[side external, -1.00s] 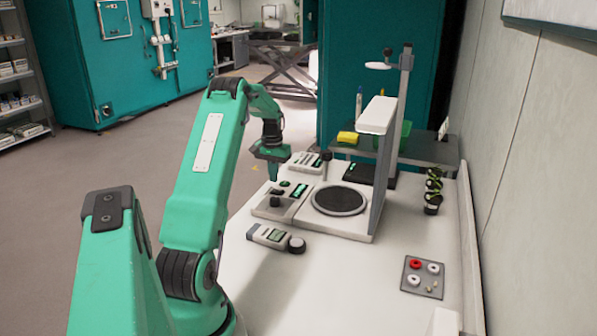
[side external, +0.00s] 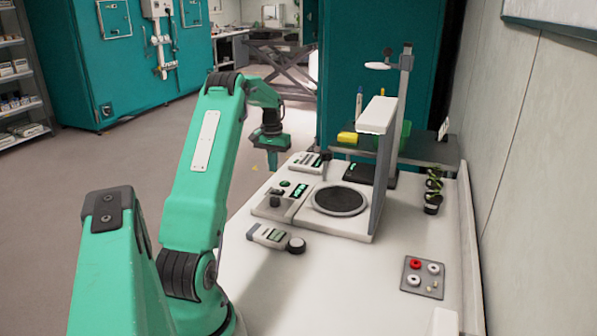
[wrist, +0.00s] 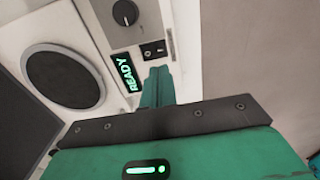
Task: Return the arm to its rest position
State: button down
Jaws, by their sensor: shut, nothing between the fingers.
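My green arm reaches over the left edge of the white bench. My gripper (side external: 272,160) points down in the air near the bench's far left corner, beside the white instrument with a round dark plate. In the wrist view my gripper (wrist: 157,85) shows its fingers together, with nothing between them. Behind the fingertips in that view lie the instrument's green READY display (wrist: 124,74), a black switch and a dark knob (wrist: 125,13). The gripper appears apart from the instrument.
The instrument's round plate (side external: 339,200) and upright panel stand mid-bench. A handheld meter (side external: 268,236) lies in front. Open floor (side external: 150,160) lies left of the bench.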

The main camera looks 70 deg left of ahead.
jog(key=shift+r, duration=0.1)
jog(key=w+d+r+m+t, duration=0.1)
jog(key=w+d+r, duration=0.1)
jog(key=d+r, duration=0.5)
jog(key=w+d+r+m+y, duration=0.1)
jog(key=d+r+m, duration=0.15)
jog(key=d, duration=0.75)
jog(key=w+d+r+m+t, duration=0.1)
jog(key=w+d+r, duration=0.1)
jog(key=d+r, duration=0.5)
jog(key=s+d+f+m+t, duration=0.1)
jog(key=s+d, duration=0.3)
jog(key=d, duration=0.3)
jog(key=s+d+m+t, duration=0.1)
jog(key=s+d+m, duration=0.1)
jog(key=s+d, duration=0.3)
jog(key=s+d+f+m+t+h, duration=0.1)
jog(key=s+d, duration=0.4)
jog(key=d, duration=0.6)
jog(key=shift+s+f+t, duration=0.2)
jog(key=shift+f+t, duration=0.1)
jog(key=shift+f, duration=0.05)
jog(key=shift+m, duration=0.25)
